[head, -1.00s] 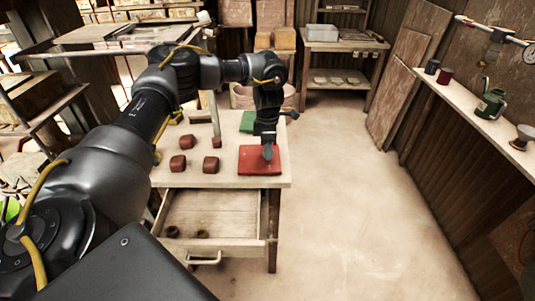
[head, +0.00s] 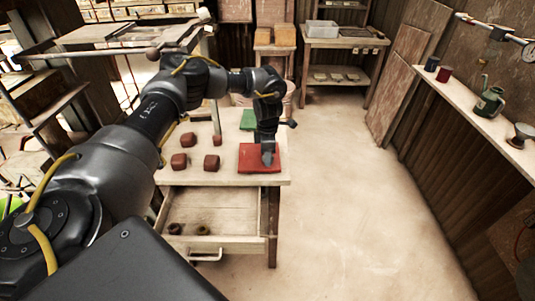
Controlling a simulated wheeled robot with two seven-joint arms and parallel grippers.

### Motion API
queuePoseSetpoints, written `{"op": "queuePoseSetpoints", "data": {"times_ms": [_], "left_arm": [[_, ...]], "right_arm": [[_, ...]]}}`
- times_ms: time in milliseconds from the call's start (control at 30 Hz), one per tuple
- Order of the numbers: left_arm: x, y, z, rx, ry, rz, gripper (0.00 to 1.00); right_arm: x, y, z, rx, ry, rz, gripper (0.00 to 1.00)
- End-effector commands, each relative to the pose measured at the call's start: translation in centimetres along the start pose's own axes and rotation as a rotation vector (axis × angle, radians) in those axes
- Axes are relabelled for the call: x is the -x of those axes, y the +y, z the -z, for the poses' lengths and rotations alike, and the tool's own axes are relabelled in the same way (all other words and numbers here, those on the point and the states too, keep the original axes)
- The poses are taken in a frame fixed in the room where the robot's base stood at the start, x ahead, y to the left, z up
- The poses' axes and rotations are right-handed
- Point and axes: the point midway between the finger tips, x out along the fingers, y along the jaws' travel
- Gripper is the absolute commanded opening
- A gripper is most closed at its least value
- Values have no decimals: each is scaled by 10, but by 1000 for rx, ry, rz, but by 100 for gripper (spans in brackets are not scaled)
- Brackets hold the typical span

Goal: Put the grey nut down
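My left gripper (head: 268,160) points down over the red mat (head: 246,166) at the table's right front corner. Its fingertips are at or just above the mat. The fingers are small and seen from behind, so I cannot tell whether they are apart or closed. I cannot make out a grey nut; anything between the fingers is hidden. Two small ring-like pieces, one dark (head: 175,229) and one olive-brown (head: 203,230), lie in the open drawer (head: 225,205). My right gripper is not in view.
Several dark red blocks (head: 212,162) sit on the table left of the red mat. A green mat (head: 248,119) lies behind it. A press with a long lever (head: 153,54) stands at the table's left. The floor (head: 345,190) to the right is clear.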

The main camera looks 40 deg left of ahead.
Motion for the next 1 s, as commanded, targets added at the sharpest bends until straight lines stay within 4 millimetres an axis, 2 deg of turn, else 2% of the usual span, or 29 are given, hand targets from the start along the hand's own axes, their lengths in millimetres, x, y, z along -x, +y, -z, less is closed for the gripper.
{"op": "queuePoseSetpoints", "data": {"times_ms": [33, 100, 367, 500, 667, 833, 1000], "left_arm": [[0, 0, 0, 0, 0, 0, 46], [0, 0, 0, 0, 0, 0, 54], [1, 0, 0, 0, 0, 0, 54], [9, 1, -1, 0, -2, -1, 54], [36, 1, -2, -1, -5, -4, 54], [74, 1, -1, -1, -5, -4, 54], [106, 1, -1, -1, -1, -4, 54]], "right_arm": [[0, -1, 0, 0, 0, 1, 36], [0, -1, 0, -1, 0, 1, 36], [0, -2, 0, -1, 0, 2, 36], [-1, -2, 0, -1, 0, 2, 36], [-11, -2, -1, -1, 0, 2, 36], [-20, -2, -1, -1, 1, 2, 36], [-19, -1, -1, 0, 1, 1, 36]]}}
